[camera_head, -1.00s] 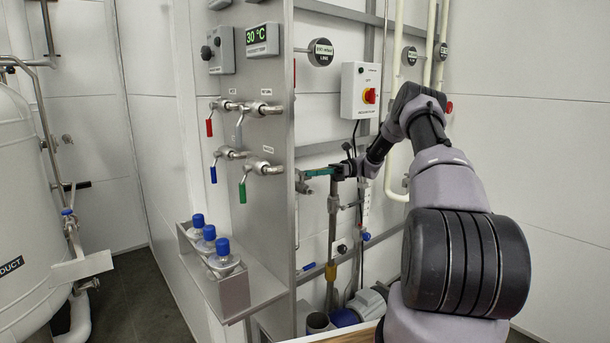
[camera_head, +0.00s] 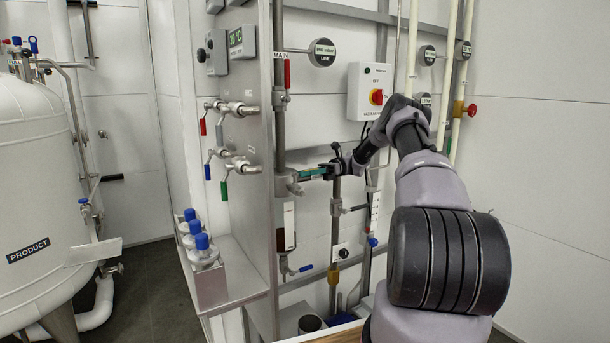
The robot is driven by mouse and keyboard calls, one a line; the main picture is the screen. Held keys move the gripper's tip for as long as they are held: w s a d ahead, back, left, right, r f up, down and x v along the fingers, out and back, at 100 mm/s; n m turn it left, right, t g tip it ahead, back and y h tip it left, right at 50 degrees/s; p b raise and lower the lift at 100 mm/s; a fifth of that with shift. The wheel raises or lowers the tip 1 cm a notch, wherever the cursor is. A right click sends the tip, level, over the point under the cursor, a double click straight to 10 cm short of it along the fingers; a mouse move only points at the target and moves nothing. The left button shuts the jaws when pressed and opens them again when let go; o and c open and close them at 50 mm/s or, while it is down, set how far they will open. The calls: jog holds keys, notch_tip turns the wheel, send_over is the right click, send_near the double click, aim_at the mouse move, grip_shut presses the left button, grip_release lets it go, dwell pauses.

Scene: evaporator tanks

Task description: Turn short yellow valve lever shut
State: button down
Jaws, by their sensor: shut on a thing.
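My gripper (camera_head: 332,171) is small in the view, at the end of my arm in the middle of the picture. It is shut on a teal-green lever (camera_head: 312,173), which points right from a valve (camera_head: 288,184) on the vertical pipe beside the steel panel. The lever looks about level; the fingers partly hide its right end. I cannot make out a short yellow lever. A small yellow fitting (camera_head: 333,276) sits low on a vertical pipe, and another yellow piece (camera_head: 458,108) sits on the pipes at right, beside a red knob.
The steel panel (camera_head: 258,70) carries red, blue and green levers on its left side. A rack of blue-capped bottles (camera_head: 205,262) stands below it. A control box with a red switch (camera_head: 370,91) hangs above my gripper. A white tank (camera_head: 40,190) stands at left.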

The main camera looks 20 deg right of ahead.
jog(key=shift+r, duration=0.15)
jog(key=c, duration=0.8)
grip_release()
jog(key=shift+o, duration=0.2)
jog(key=v, duration=1.1)
jog(key=shift+a, duration=0.1)
